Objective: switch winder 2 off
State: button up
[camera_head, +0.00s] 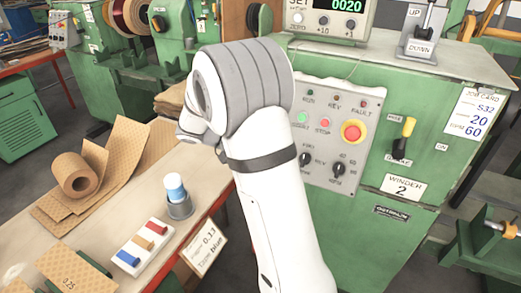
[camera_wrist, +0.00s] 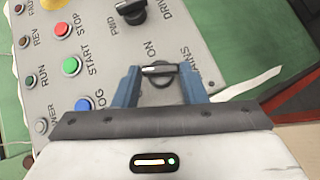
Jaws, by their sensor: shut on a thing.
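Winder 2 is the green machine with the "WINDER 2" plate (camera_head: 402,187) at the right in the head view. Its grey control panel (camera_head: 345,112) is partly hidden by my arm. In the wrist view, the mains switch (camera_wrist: 160,71) is a dark rotary knob with a light bar, beside the "ON" and partly hidden "MAINS" lettering. My gripper (camera_wrist: 161,78) has its two blue fingers shut on this knob, one on each side. In the head view my arm hides the gripper and this switch.
Near the knob are a green START button (camera_wrist: 70,66), a red STOP button (camera_wrist: 63,32), a blue JOG button (camera_wrist: 84,104) and a black drive knob (camera_wrist: 131,11). A red emergency button (camera_head: 354,132) and yellow-handled brake lever (camera_head: 404,136) are farther right. A bench (camera_head: 120,212) stands left.

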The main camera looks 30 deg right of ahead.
jog(key=n+h, duration=0.2)
jog(key=shift+a+f+n, duration=0.1)
jog(key=shift+f+n, duration=0.2)
jog(key=shift+n, duration=0.1)
jog(key=shift+h, duration=0.4)
jog(key=o, duration=1)
jog(key=shift+f, duration=0.1)
jog(key=v, duration=0.7)
jog(key=shift+a+b, duration=0.3)
jog(key=shift+a, duration=0.05)
